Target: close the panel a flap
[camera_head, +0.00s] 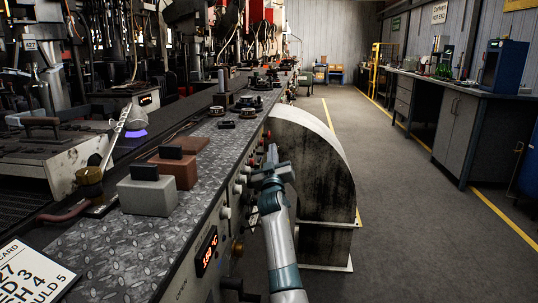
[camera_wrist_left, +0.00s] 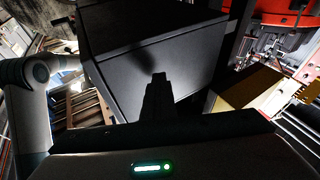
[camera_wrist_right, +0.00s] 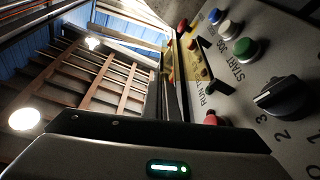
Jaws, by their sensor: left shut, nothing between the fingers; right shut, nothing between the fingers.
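My right gripper (camera_head: 270,156) is shut and empty, close beside the front panel of the near machine. In the right wrist view the control panel (camera_wrist_right: 300,50) fills the right side. It carries a green button (camera_wrist_right: 246,47), a white button (camera_wrist_right: 230,28) and a black rotary knob (camera_wrist_right: 279,96). Dark gripper fingers (camera_wrist_right: 170,88) show next to the panel; I cannot tell if they touch it. I cannot clearly pick out a flap or its position. My left gripper (camera_wrist_left: 158,88) is shut and empty in front of a dark grey box (camera_wrist_left: 150,45); I cannot make it out in the head view.
A rounded, stained metal guard (camera_head: 318,170) stands right of the panel, beside my right arm. A grey block (camera_head: 147,195) and a brown block (camera_head: 178,170) sit on the patterned metal top (camera_head: 120,250). The floor (camera_head: 420,220) to the right is clear.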

